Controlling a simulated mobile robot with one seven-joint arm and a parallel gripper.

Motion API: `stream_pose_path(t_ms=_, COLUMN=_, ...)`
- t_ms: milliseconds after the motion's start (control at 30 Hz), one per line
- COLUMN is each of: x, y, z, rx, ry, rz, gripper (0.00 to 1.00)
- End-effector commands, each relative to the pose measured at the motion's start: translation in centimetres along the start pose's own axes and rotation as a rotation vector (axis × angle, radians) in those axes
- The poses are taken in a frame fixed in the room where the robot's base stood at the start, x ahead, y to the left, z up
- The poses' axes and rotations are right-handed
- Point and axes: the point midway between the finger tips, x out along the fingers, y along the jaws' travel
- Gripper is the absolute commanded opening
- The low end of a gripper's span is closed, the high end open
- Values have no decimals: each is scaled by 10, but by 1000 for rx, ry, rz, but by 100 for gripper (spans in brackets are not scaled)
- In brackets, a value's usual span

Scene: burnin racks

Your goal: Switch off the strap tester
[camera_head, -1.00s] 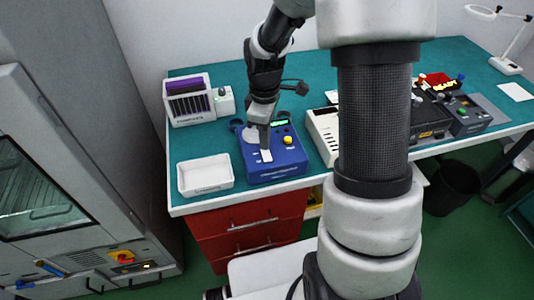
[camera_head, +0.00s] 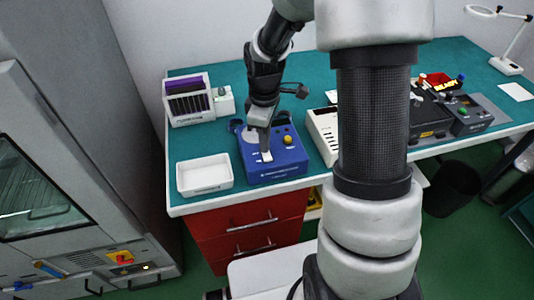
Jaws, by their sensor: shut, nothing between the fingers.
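The strap tester appears to be the blue box (camera_head: 285,166) near the front left of the green bench. It has a yellow button (camera_head: 287,140), a round pale plate at its left and a small white switch (camera_head: 267,157) on its lower top face. The display at its back right looks dark. My gripper (camera_head: 265,150) is shut and empty, pointing down at the white switch. Its tip is at or just above the switch; contact cannot be told. The fingers hide part of the box's top.
A white tray (camera_head: 205,187) lies left of the box. A rack with dark slots (camera_head: 188,104) stands behind it. A cream instrument (camera_head: 323,131) is close on the right, partly behind my arm. Dark devices (camera_head: 467,115) stand farther right. A grey cabinet fills the left.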

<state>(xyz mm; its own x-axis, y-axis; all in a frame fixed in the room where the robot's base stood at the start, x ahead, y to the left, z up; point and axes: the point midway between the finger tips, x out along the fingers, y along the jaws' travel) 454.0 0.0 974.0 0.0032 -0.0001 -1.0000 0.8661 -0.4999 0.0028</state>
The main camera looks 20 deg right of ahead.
Motion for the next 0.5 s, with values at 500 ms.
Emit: stream_pose_path(t_ms=500, x=-35, y=0, z=0, rx=0, ry=-1, rz=-1, gripper=0)
